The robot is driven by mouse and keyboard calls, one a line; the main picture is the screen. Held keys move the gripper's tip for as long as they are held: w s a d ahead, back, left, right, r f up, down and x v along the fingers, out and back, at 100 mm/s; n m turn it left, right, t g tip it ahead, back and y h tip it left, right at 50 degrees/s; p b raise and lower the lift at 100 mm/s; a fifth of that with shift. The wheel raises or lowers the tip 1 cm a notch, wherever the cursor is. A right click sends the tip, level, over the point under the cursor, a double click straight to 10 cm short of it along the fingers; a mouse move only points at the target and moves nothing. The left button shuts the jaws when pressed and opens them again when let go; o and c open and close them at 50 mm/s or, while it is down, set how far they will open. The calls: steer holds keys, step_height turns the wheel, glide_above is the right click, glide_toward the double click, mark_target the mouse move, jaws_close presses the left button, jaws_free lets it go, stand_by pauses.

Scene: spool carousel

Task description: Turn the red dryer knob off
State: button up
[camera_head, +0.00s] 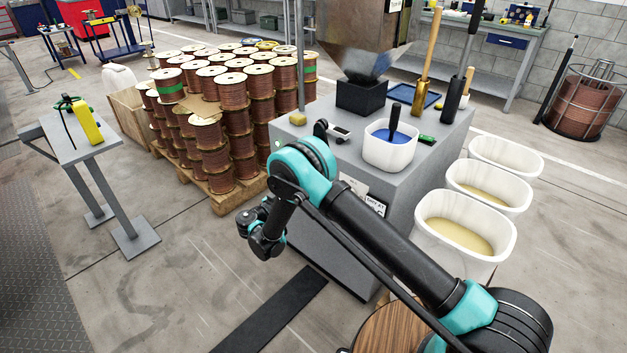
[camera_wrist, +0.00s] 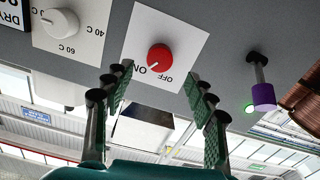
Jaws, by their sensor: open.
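The red dryer knob (camera_wrist: 159,57) sits on a white plate (camera_wrist: 191,38) on the grey panel in the wrist view. The plate's ON and OFF labels appear upside down. The knob's white mark points to the lower left, closer to ON than to OFF. My gripper (camera_wrist: 160,80) is open, its two fingers below and to either side of the knob, with nothing between them. I cannot tell how far the fingertips are from the panel. In the head view my wrist (camera_head: 262,230) is at the front of the grey cabinet (camera_head: 335,245); the red knob is hidden there.
A white temperature knob (camera_wrist: 60,23) is left of the red knob, and a purple-tipped lever (camera_wrist: 263,94) is right of it. A white tub of blue pellets (camera_head: 389,152) stands on the cabinet. Stacked copper spools (camera_head: 232,92) stand left; white bins (camera_head: 466,225) stand right.

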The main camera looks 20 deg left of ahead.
steer(key=x, duration=0.7)
steer(key=shift+c, duration=0.2)
steer(key=c, duration=1.1)
steer(key=shift+n, duration=0.4)
steer(key=n, duration=1.3)
